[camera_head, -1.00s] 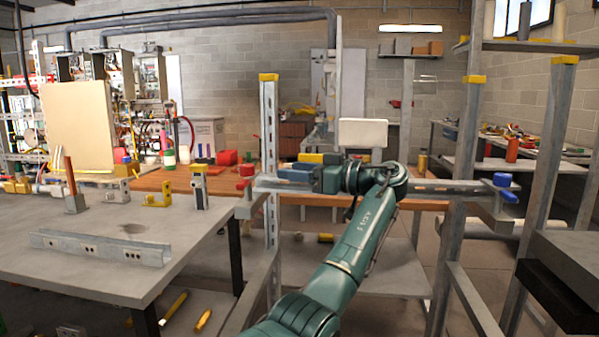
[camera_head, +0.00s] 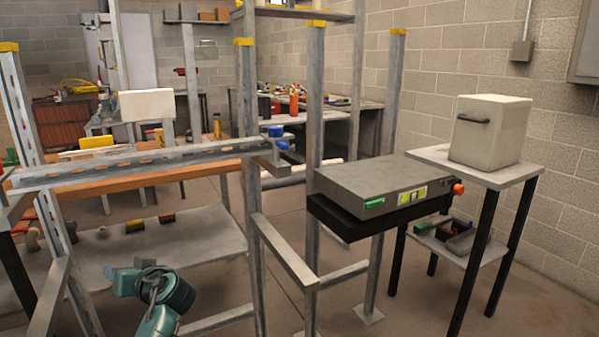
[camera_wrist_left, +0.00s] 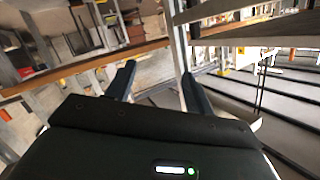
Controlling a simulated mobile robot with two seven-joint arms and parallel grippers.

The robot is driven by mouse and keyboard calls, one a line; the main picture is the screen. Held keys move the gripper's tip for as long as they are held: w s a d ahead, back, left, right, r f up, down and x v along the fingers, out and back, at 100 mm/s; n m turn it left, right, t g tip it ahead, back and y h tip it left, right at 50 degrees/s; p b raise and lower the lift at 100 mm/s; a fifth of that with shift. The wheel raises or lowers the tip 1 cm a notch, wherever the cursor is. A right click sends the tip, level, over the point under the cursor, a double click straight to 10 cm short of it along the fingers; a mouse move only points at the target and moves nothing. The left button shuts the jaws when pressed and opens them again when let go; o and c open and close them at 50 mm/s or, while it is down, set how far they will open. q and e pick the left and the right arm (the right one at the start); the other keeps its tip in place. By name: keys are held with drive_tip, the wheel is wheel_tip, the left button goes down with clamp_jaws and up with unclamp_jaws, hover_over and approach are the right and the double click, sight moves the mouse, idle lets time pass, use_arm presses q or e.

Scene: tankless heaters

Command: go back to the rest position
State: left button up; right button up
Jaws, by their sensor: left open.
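My left gripper (camera_head: 127,278) is low at the bottom left of the head view, at the end of my teal arm. It is in front of the grey lower shelf and beside the metal frame. In the left wrist view, its two dark fingers (camera_wrist_left: 158,69) stand wide apart with nothing between them. A metal post shows beyond the fingers there. My right gripper is in neither view.
A slotted metal rail (camera_head: 150,160) and uprights (camera_head: 250,190) frame the space around the arm. A grey box (camera_head: 375,185) sits on a black support at the right. A cream box (camera_head: 490,130) stands on a side table (camera_head: 425,152). Bare floor (camera_head: 400,310) shows below.

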use_arm(q)
drive_tip(key=s+d+f+m+t+h, duration=0.4)
drive_tip(key=s+d+f+m+h, duration=0.4)
drive_tip(key=s+d+f+h, duration=0.5)
drive_tip(key=s+d+m+t+h, duration=0.1)
drive_tip(key=s+d+h, duration=0.1)
drive_tip(key=s+d, duration=0.75)
drive_tip(key=s+d+r+g+h+p, duration=0.1)
drive_tip(key=s+r+p, duration=0.5)
drive_tip(key=p, duration=1.1)
wheel_tip(320, 180, up, 3)
drive_tip(key=shift+s+d+f+g+h+p, duration=0.1)
drive_tip(key=shift+s+d+g+h+p, duration=0.2)
drive_tip(key=shift+d+g, duration=0.6)
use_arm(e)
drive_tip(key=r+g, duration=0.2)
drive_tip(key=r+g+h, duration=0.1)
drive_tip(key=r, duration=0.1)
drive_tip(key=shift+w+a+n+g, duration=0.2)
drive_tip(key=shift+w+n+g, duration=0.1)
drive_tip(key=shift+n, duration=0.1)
use_arm(q)
drive_tip(key=shift+d+f, duration=0.2)
drive_tip(key=shift+f, duration=0.05)
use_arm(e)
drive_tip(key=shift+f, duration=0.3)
use_arm(q)
drive_tip(key=shift+r, duration=0.1)
